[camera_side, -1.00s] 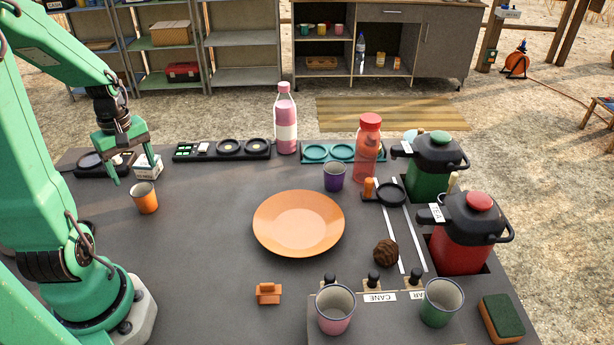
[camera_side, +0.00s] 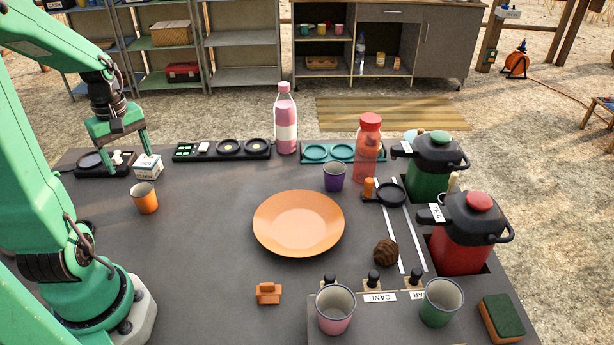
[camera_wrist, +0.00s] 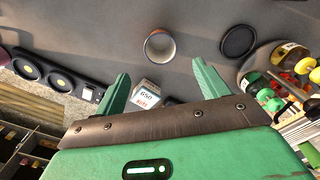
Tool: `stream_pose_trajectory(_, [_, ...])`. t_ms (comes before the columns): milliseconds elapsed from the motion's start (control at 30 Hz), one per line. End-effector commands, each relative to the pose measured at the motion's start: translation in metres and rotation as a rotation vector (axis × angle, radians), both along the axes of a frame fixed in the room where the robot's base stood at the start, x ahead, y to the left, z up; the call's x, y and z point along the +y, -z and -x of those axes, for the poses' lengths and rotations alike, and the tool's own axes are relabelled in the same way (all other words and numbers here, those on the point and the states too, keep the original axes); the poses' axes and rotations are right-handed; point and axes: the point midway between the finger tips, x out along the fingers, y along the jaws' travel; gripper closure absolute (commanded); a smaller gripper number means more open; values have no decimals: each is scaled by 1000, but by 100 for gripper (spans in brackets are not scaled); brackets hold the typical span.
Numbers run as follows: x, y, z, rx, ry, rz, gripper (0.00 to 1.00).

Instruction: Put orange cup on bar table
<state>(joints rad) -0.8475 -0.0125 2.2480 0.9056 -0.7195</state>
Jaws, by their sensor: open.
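The orange cup (camera_side: 145,198) stands upright and empty on the dark work surface (camera_side: 210,215), at the left in the side view. In the wrist view the cup (camera_wrist: 160,46) shows from above, its mouth ahead of the fingertips and roughly between their lines. My gripper (camera_side: 127,165) is open and empty, behind and above the cup, and not touching it. Its two green fingers also show in the wrist view (camera_wrist: 161,72). I cannot tell which surface is the one called the bar table.
A small white box (camera_side: 148,166) is close to my gripper's right finger. An orange plate (camera_side: 298,222), purple cup (camera_side: 334,177) and pink bottle (camera_side: 286,120) stand further right. Two jugs (camera_side: 428,180) (camera_side: 467,240) stand at the right edge. The surface between cup and plate is clear.

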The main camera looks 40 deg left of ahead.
Motion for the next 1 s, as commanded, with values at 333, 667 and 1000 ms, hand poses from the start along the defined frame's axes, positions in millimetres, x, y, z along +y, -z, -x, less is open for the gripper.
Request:
stream_pose_trajectory(333, [-37, -24, -22, -54, 245, -60, 27])
stream_pose_trajectory(667, [-122, -67, -42, -176, 777, -186, 27])
stream_pose_trajectory(1000, [-203, -98, -31, -319, 1310, -321, 27])
